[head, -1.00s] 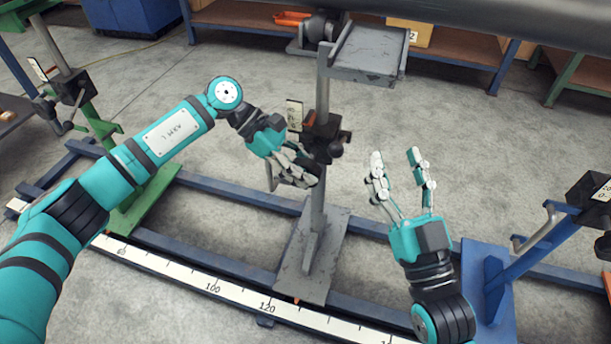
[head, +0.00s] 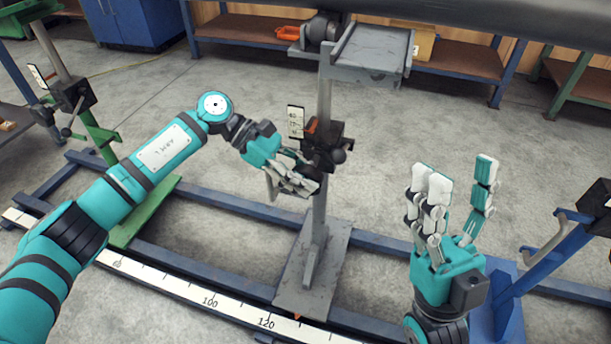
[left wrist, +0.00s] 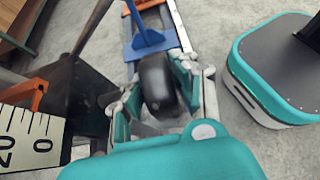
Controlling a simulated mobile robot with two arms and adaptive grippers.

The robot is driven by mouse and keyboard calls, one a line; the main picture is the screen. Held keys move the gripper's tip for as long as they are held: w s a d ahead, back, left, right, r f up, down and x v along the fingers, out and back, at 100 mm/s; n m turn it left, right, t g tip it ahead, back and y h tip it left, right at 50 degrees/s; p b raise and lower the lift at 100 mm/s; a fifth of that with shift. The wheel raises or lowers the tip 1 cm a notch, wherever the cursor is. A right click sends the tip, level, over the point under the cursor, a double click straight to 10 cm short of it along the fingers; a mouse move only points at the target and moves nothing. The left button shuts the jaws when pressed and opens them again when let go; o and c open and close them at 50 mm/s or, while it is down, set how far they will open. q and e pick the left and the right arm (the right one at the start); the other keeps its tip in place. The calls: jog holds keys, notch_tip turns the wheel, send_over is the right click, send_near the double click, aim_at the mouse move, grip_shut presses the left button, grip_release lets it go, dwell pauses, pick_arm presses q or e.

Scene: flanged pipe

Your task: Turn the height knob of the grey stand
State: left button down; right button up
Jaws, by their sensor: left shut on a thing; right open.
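The grey stand (head: 313,265) stands upright in the middle of the head view, with a flat top (head: 370,55) and a dark clamp block (head: 322,136) on its post. My left gripper (head: 302,182) is at the left front of this block. In the left wrist view, its fingers (left wrist: 155,95) are shut around a black rounded knob (left wrist: 157,83). In the head view the fingers mostly hide that knob. A black ball end shows on the right of the block. My right gripper (head: 456,195) is open and empty, right of the stand, fingers pointing up.
A white scale plate (head: 295,121) and orange pointer sit beside the block; the plate also shows in the left wrist view (left wrist: 32,137). A green stand (head: 105,140) is at left, a blue stand (head: 545,250) at right. A dark pipe (head: 480,32) crosses above. Blue rails and a ruler run along the floor.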

pick_arm(q)
jog(key=c, duration=1)
grip_release()
jog(key=shift+c, duration=0.2)
jog(key=v, duration=1.2)
